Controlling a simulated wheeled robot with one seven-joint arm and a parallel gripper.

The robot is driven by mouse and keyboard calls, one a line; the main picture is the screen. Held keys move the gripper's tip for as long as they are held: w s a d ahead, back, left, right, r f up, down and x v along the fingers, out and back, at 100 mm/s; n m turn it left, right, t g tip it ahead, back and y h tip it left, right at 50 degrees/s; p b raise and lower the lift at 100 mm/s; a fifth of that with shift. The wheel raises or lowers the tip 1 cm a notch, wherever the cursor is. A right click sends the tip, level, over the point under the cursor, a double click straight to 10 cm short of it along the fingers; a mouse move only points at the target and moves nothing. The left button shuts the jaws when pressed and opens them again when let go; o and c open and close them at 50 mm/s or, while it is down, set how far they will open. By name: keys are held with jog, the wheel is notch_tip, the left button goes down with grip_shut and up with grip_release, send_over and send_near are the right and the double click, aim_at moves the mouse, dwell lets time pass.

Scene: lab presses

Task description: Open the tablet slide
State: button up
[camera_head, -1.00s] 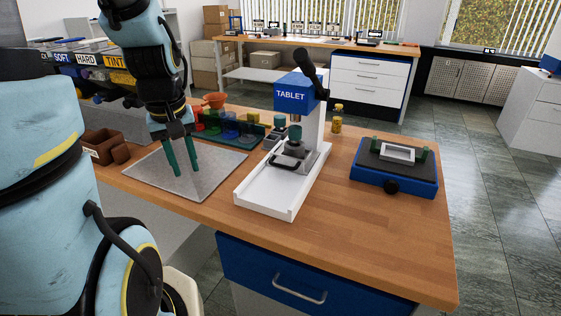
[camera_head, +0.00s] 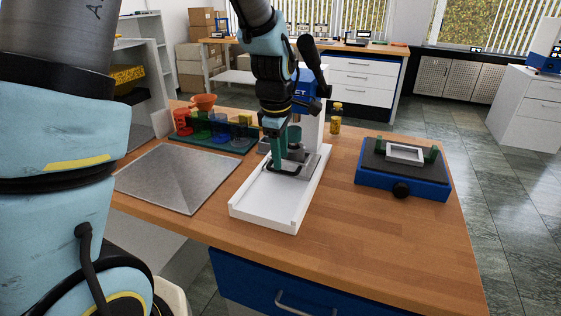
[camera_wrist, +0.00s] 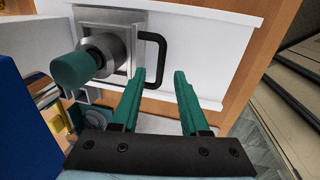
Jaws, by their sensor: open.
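The tablet press stands on the wooden bench, its blue head (camera_head: 305,92) mostly hidden behind my arm. Its long white base (camera_head: 268,200) extends toward the front. The grey slide (camera_head: 311,160) sits on the base under the press head, with a black loop handle (camera_head: 284,171) at its front. In the wrist view the handle (camera_wrist: 160,46) lies just beyond my fingertips, beside the metal die (camera_wrist: 108,50) and green punch (camera_wrist: 72,70). My gripper (camera_wrist: 164,74) has its green fingers apart and empty. In the head view my gripper (camera_head: 284,158) is low, close to the handle.
A grey mat (camera_head: 178,178) lies left of the press, with a rack of coloured cups (camera_head: 212,135) behind it. A blue device with a black knob (camera_head: 402,182) stands to the right. A small yellow bottle (camera_head: 336,118) stands behind the press. The front right bench is clear.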

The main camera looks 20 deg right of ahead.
aim_at(281, 171)
jog(key=shift+w+d+f, duration=0.1)
jog(key=shift+w+f, duration=0.05)
jog(key=shift+f, duration=0.7)
jog(key=shift+w+d+f, duration=0.1)
jog(key=shift+f, duration=0.7)
grip_shut()
